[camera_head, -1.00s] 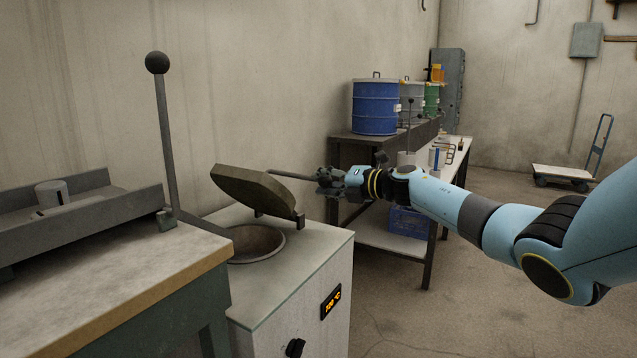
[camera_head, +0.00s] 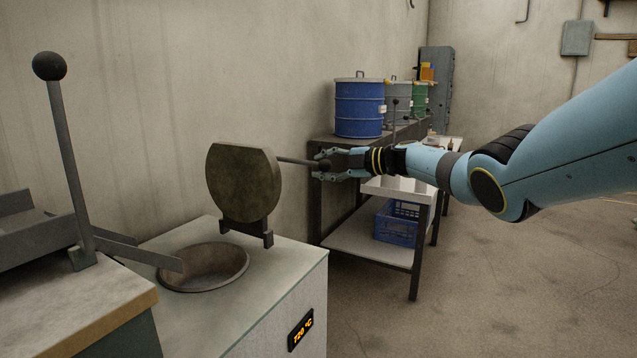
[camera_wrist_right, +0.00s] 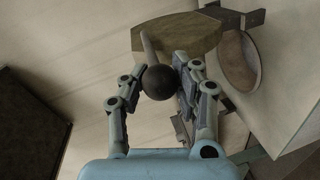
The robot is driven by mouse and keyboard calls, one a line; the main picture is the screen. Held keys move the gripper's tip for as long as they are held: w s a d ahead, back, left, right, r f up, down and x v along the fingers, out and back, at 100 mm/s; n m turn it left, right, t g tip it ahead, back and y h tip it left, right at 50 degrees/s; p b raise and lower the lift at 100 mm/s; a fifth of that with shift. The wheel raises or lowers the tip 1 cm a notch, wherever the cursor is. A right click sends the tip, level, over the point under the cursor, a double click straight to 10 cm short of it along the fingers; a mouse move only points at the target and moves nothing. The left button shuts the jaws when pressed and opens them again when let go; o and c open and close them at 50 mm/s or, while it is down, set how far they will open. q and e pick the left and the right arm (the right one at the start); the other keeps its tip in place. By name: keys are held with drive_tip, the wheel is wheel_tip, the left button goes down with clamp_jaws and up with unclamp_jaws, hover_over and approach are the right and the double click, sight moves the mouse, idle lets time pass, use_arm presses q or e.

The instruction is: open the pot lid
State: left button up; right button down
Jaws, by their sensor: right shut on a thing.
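The opening in the top of the pale furnace is uncovered. My right gripper (camera_head: 323,168) is at the end of the lid's thin handle rod, to the right of the lid. In the right wrist view, my right gripper's fingers (camera_wrist_right: 160,82) are on either side of the dark handle ball (camera_wrist_right: 160,84), shut on it. The lid (camera_wrist_right: 185,35) shows beyond the ball. My left gripper is not in view.
The furnace (camera_head: 270,260) has a lit display on its front. A bench with a tall ball-topped lever (camera_head: 68,150) stands at left. Behind my right arm, a shelf table (camera_head: 372,244) holds a blue drum (camera_head: 359,108) and a blue crate (camera_head: 397,224). The floor at right is clear.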

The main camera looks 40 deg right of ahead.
drive_tip(key=shift+w+d+f+m+b, duration=0.15)
drive_tip(key=shift+d+f+m+b, duration=0.2)
drive_tip(key=shift+d+b, duration=0.3)
drive_tip(key=c, duration=1.1)
unclamp_jaws()
drive_tip(key=shift+d+r, duration=0.1)
drive_tip(key=shift+o, duration=0.9)
drive_tip(key=shift+s+d, duration=0.15)
drive_tip(key=shift+s, duration=0.25)
drive_tip(key=v, duration=1.1)
drive_tip(key=shift+r, duration=0.2)
